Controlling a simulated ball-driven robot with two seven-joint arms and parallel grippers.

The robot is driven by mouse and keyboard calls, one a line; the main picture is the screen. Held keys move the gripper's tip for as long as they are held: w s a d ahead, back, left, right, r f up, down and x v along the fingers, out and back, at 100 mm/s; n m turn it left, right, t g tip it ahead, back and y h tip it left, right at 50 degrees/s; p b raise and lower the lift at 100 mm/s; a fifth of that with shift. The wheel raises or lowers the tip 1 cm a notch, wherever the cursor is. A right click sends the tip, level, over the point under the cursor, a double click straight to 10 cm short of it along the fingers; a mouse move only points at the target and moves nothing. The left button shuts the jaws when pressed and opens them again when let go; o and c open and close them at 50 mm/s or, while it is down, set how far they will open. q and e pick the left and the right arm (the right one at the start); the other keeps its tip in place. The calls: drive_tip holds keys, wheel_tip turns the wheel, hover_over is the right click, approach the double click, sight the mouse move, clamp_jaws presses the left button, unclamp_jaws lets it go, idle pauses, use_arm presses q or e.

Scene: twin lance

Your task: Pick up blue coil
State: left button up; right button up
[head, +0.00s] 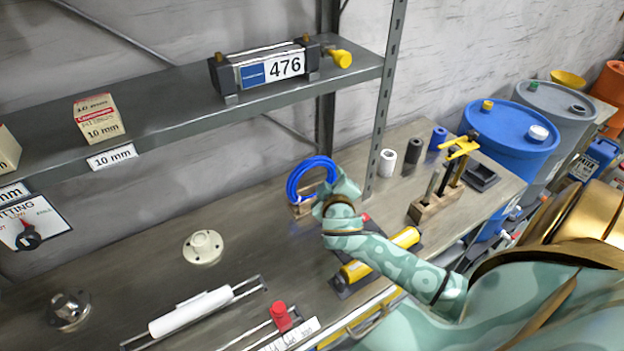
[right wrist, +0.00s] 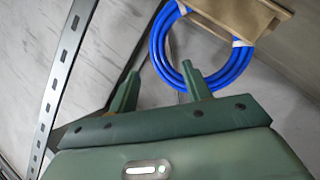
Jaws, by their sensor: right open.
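The blue coil (head: 293,180) stands upright on a small wooden stand (head: 303,210) at the back middle of the bench in the head view. My right gripper (head: 335,185) is just to the right of the coil, partly hidden by its own wrist. In the right wrist view the gripper (right wrist: 160,75) is open with two green fingers apart. The blue coil (right wrist: 157,45) is ahead of it, up and right of centre. The right-hand finger overlaps the coil's lower edge; I cannot tell whether they touch. Nothing is held. My left gripper is out of view.
A shelf (head: 160,115) with a metal upright (head: 384,100) runs above and behind the coil. A yellow cylinder (head: 380,255) lies below my right forearm. White and dark rolls (head: 388,163) stand to the right. Bench space left of the coil is largely clear.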

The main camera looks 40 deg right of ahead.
sight(327, 167)
drive_tip(key=x, duration=0.6)
drive_tip(key=shift+f+b, duration=0.15)
drive_tip(key=shift+b, duration=0.2)
drive_tip(key=shift+w+d, duration=0.25)
drive_tip(key=shift+w, duration=0.15)
drive_tip(key=x, duration=0.5)
drive_tip(key=shift+w+a+r+b, duration=0.2)
drive_tip(key=shift+r+b, duration=0.1)
drive_tip(key=shift+b, duration=0.1)
drive_tip(key=shift+r, duration=0.1)
clamp_jaws()
